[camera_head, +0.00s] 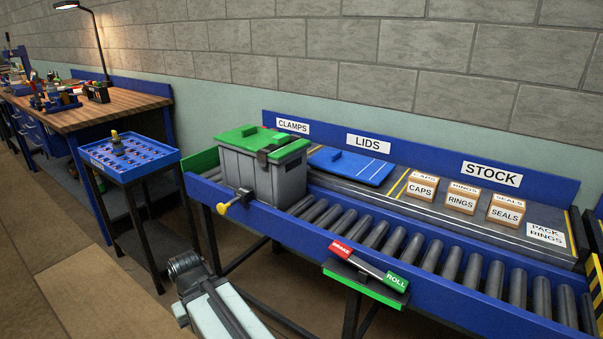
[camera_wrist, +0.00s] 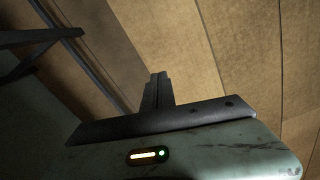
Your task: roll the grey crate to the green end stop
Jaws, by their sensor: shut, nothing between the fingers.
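The grey crate (camera_head: 262,178) stands upright on the left part of the roller conveyor, with a green lid (camera_head: 250,137) and a black latch on top. A green block (camera_head: 201,160) is at the conveyor's left end, behind and left of the crate. A yellow-handled fitting (camera_head: 234,203) is at the front rail beside the crate. My gripper (camera_wrist: 157,88) is shut and empty, over bare floor in the wrist view. My arm is low in front of the conveyor, apart from the crate.
A red BRAKE and green ROLL control (camera_head: 370,266) juts from the front rail. The rollers (camera_head: 430,255) right of the crate are clear. Behind are a blue lid (camera_head: 350,166) and labelled boxes (camera_head: 461,200). A blue tray stand (camera_head: 125,158) is at left.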

